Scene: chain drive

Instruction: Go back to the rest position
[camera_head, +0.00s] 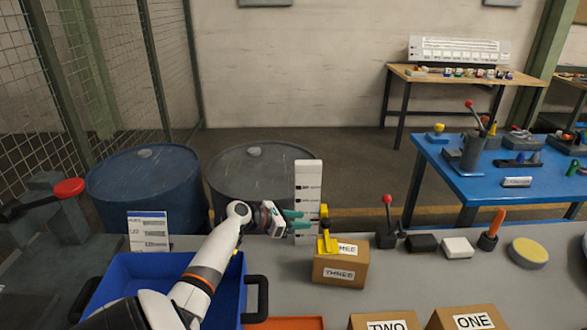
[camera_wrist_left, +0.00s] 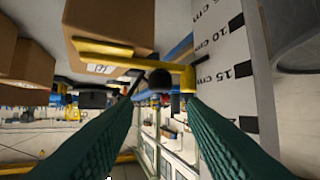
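My left arm comes in from the lower left in the head view. Its gripper (camera_head: 303,220) has two green fingers, level above the table and pointing right. The fingers are apart in the left wrist view (camera_wrist_left: 160,105), with nothing seen clasped between them. A yellow bracket-like piece (camera_head: 325,238) stands on the cardboard box marked THREE (camera_head: 341,273), just right of the fingertips. In the left wrist view the yellow piece (camera_wrist_left: 187,76) shows just past the tips; whether a finger touches it I cannot tell. My right gripper is not in view.
A white measuring board (camera_head: 308,180) stands upright close behind the gripper. A blue crate (camera_head: 120,275) is beneath my left arm. A red-knobbed lever (camera_head: 387,230) and small blocks stand to the right. Boxes TWO (camera_head: 385,322) and ONE (camera_head: 466,318) are at the front.

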